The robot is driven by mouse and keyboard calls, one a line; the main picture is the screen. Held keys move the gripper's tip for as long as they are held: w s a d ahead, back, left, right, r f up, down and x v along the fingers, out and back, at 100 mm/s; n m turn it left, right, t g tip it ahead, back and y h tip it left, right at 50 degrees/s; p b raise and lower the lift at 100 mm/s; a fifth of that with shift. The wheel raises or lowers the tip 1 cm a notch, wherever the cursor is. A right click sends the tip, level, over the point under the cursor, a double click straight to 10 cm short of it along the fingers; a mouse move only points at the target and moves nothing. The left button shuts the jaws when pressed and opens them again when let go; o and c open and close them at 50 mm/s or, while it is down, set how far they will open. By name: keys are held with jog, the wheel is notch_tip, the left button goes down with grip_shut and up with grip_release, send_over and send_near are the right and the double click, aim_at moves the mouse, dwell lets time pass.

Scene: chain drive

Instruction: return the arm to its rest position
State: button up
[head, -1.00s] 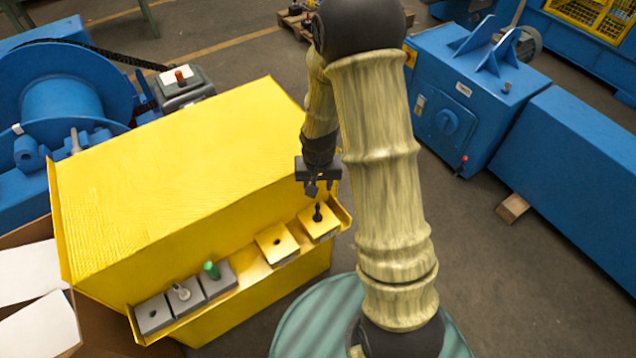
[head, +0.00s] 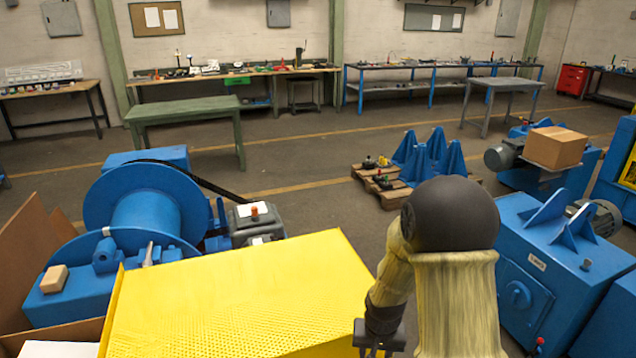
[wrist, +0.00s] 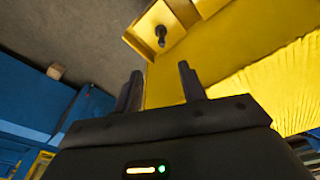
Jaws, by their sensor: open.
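My arm, in a yellowish sleeve with a black joint, stands at the lower right of the head view. My gripper (wrist: 160,88) shows in the wrist view with its two dark fingers apart and nothing between them. In the head view only the gripper's dark upper body shows at the bottom edge, right of the yellow guard; the fingers are cut off. Beyond the fingers in the wrist view, a yellow block (wrist: 148,28) with a dark upright pin (wrist: 161,36) sits on the yellow guard's ledge, apart from the gripper.
The yellow guard (head: 240,295) fills the lower middle. A blue drum machine (head: 140,225) stands left, a blue gearbox housing (head: 520,270) right. A pallet (head: 385,190) with blue brackets lies behind. A green table (head: 185,115) and workbenches stand farther back; open floor lies between.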

jog(key=s+r+n+t, duration=0.1)
jog(key=s+r+n, duration=0.1)
jog(key=s+r, duration=0.9)
jog(key=shift+s+d+r, duration=0.2)
jog(key=shift+s+r, duration=0.15)
jog(key=shift+r, duration=0.4)
